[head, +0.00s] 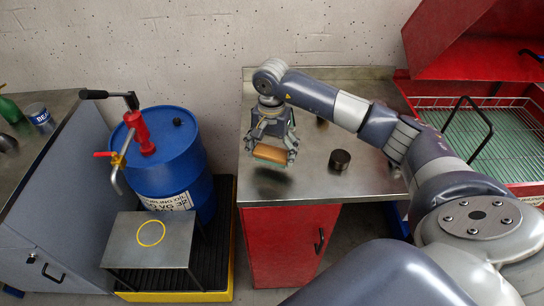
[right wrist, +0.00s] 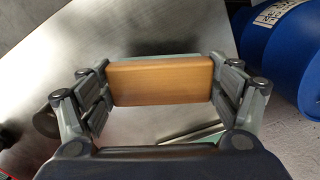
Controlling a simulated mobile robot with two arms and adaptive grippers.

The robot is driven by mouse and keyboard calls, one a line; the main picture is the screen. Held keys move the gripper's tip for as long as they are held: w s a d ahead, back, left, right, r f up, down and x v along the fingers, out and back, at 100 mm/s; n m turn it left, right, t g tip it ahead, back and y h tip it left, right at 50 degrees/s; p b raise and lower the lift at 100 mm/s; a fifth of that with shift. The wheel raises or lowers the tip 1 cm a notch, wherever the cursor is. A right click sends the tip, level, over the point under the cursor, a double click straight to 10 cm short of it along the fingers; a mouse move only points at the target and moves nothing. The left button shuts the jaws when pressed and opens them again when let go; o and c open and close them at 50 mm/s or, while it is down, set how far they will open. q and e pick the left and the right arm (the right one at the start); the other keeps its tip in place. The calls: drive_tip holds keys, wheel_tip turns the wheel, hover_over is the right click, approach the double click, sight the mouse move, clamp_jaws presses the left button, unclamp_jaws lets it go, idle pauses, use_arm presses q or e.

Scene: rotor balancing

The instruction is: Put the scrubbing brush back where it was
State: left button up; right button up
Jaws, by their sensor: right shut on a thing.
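The scrubbing brush (head: 270,153) has a brown wooden block. My right gripper (head: 271,148) is shut on it and holds it above the steel top of the red cabinet (head: 330,172), near that top's left front part; a dark shadow lies below it. In the right wrist view the brush's wooden side (right wrist: 162,80) spans the space between the two fingers of the gripper (right wrist: 165,88). My left gripper is not in view.
A dark round puck (head: 340,159) stands on the steel top to the right of the brush. A blue drum (head: 172,160) with a red pump and a small steel stand (head: 150,240) are at the left. A red washing tub with a wire basket (head: 490,135) is at the right.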

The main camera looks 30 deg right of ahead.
sight(272, 160)
wheel_tip(272, 160, down, 2)
drive_tip(key=shift+s+f+p, duration=0.1)
drive_tip(key=shift+p, duration=0.55)
drive_tip(key=shift+f, duration=0.45)
drive_tip(key=o, duration=0.7)
drive_tip(key=shift+b, duration=0.35)
drive_tip(key=o, duration=0.3)
drive_tip(key=shift+o, duration=0.2)
